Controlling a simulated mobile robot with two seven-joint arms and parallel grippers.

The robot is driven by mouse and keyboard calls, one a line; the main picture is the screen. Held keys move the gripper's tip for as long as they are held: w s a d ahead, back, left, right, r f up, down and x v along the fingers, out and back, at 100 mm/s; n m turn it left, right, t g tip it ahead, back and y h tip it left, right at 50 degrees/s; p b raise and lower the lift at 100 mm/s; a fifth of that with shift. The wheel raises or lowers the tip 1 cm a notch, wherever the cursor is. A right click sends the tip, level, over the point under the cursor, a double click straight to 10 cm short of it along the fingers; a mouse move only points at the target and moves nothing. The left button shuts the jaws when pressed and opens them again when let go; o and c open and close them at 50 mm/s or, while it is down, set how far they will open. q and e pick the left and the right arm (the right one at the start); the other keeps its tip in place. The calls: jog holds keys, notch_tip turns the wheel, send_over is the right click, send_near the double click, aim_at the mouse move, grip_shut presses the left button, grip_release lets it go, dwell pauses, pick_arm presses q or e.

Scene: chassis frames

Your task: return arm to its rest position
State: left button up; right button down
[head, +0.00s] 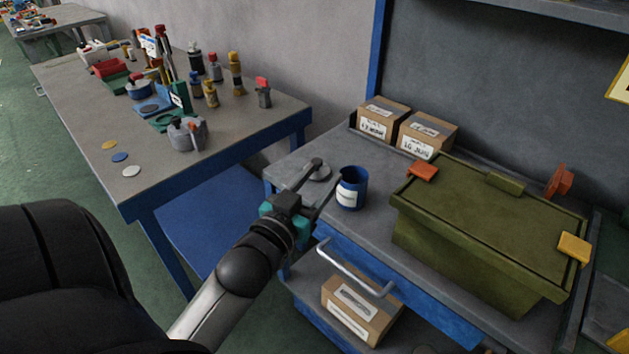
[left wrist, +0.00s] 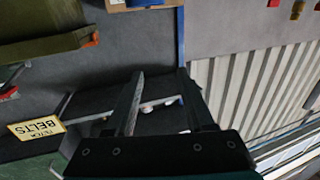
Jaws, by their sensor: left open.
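My left gripper (head: 322,176) comes in from the lower left in the head view, over the left end of the grey-topped workbench (head: 380,225). Its two dark fingers are spread apart. They also show spread in the left wrist view (left wrist: 160,88), with no object held between them. The arm is stretched forward and out. A blue cup (head: 352,190) with a white label stands upright just right of the fingers. I cannot tell if a finger touches it. My right gripper is not in view.
A green lidded crate (head: 480,220) fills the bench's right side. A drawer handle (head: 352,268) sticks out in front; another box (head: 360,305) sits below. A cluttered side table (head: 235,125) stands left, with green floor between.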

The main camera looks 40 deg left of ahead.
pick_arm(q)
jog(key=shift+s+d, duration=0.15)
jog(key=shift+s, duration=0.55)
